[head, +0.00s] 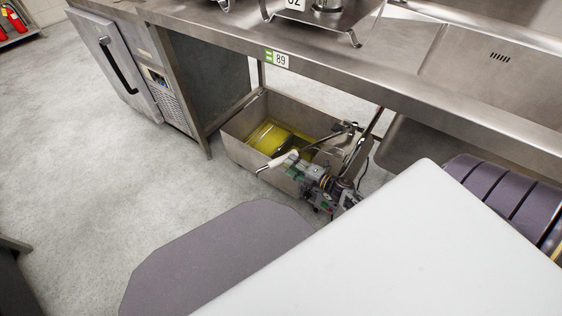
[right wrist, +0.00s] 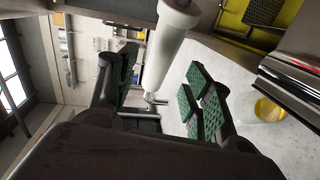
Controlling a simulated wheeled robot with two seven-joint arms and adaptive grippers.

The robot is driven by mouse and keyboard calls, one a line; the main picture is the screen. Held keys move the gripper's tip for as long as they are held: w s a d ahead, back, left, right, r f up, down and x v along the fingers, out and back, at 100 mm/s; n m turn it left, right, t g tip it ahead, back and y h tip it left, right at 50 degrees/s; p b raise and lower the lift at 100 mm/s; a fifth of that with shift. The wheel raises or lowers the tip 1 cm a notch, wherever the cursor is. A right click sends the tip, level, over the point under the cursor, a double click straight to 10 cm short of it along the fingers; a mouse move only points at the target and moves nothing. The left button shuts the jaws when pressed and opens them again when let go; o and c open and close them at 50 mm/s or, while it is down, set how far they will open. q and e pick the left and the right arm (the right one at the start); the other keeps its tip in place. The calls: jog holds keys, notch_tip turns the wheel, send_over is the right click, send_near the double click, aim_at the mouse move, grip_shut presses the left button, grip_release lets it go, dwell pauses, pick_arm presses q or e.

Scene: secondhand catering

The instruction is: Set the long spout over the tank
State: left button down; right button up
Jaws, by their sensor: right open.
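The tank (head: 238,147) is an open metal basin under the bench, with yellow liquid inside. A slim metal spout (head: 326,138) reaches over its right part; a pale, white-ended bar (head: 277,161) crosses its front rim. My right gripper (head: 316,178) is just outside the tank's front right side. In the right wrist view, my right gripper (right wrist: 160,88) is open, with green pads on both sides of a white tapered bar (right wrist: 166,48). I cannot tell whether the pads touch it. The tank's yellow inside (right wrist: 235,14) shows at top right. My left gripper is out of view.
The steel bench (head: 330,68) overhangs the tank, with a sink (head: 490,60) at right and metal stands on top. A cabinet (head: 118,65) stands at left.

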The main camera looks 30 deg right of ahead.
aim_at(281, 159)
jog(key=shift+b+x, duration=0.9)
jog(key=shift+x, duration=2.05)
grip_shut()
